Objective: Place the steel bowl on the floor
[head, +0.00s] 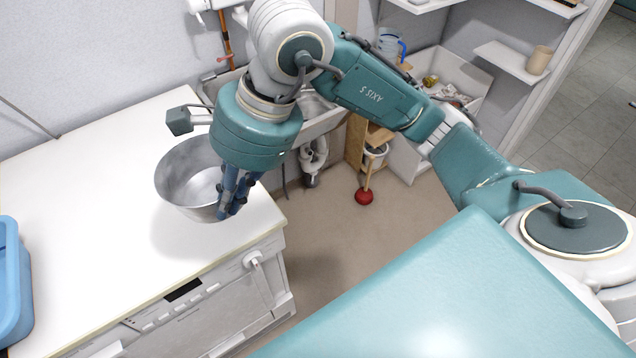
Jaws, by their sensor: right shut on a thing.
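The steel bowl (185,178) is a grey metal bowl, upright, over the right end of the white counter, with a soft shadow on the counter around and below it. My right gripper (228,207) points down at the bowl's right side, and its dark blue fingers are shut on the bowl's rim. Part of the bowl's right side is hidden by the gripper and wrist. The bare floor (325,235) shows to the right of the counter. My left gripper is not in view.
A blue tub (12,285) stands at the counter's left edge. A white appliance (215,305) is under the counter. Behind are a sink (322,118), a red plunger (364,197) on the floor and shelves with a cup (540,61). Floor between counter and shelves is mostly clear.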

